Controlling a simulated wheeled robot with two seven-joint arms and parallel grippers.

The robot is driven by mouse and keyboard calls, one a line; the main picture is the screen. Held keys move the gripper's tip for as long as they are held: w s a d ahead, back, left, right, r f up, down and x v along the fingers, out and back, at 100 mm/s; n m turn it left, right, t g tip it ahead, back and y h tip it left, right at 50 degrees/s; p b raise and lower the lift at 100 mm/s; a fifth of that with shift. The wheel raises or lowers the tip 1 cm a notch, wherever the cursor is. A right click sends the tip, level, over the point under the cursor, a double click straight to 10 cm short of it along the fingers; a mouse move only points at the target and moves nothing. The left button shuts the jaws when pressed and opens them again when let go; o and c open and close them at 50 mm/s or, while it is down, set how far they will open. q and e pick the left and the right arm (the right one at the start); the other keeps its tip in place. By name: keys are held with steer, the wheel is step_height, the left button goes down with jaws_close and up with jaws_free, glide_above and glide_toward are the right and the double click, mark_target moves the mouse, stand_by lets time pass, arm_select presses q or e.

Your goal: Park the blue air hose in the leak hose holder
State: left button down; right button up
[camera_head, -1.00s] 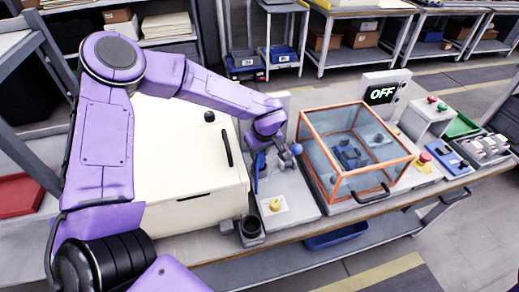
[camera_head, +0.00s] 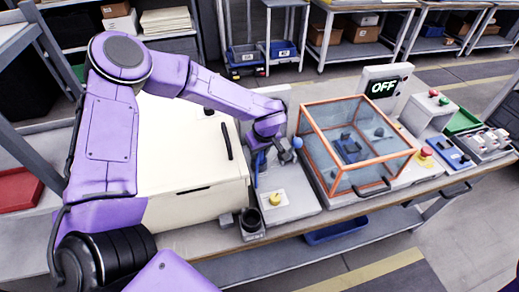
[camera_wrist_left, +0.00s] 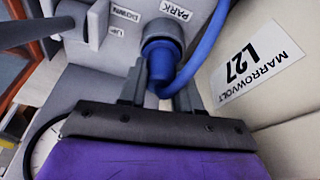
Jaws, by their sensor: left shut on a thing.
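My left gripper (camera_head: 265,150) is over the grey fixture between the cream cabinet and the glass-sided box. In the left wrist view the gripper (camera_wrist_left: 160,92) is shut on the blue air hose (camera_wrist_left: 160,62), with one finger on each side of its end fitting. The hose loops up along the right. The fitting's upper end meets a grey round holder (camera_wrist_left: 160,32) under a PARK label (camera_wrist_left: 175,10). I cannot tell how deeply it sits. In the head view the hose (camera_head: 257,168) shows only as a blue strip below the gripper.
The cream cabinet (camera_head: 190,165) stands close on the left, its L27 label (camera_wrist_left: 257,68) near the hose. The orange-framed box (camera_head: 345,150) stands right. A yellow knob (camera_head: 275,198) and a dark cup (camera_head: 252,220) are in front. A display (camera_head: 383,88) reads OFF.

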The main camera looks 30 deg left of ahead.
arm_select(q)
steer(key=c, duration=0.7)
jaws_free()
steer(key=v, duration=1)
steer(key=shift+r+b, duration=0.25)
steer(key=shift+b, duration=0.2)
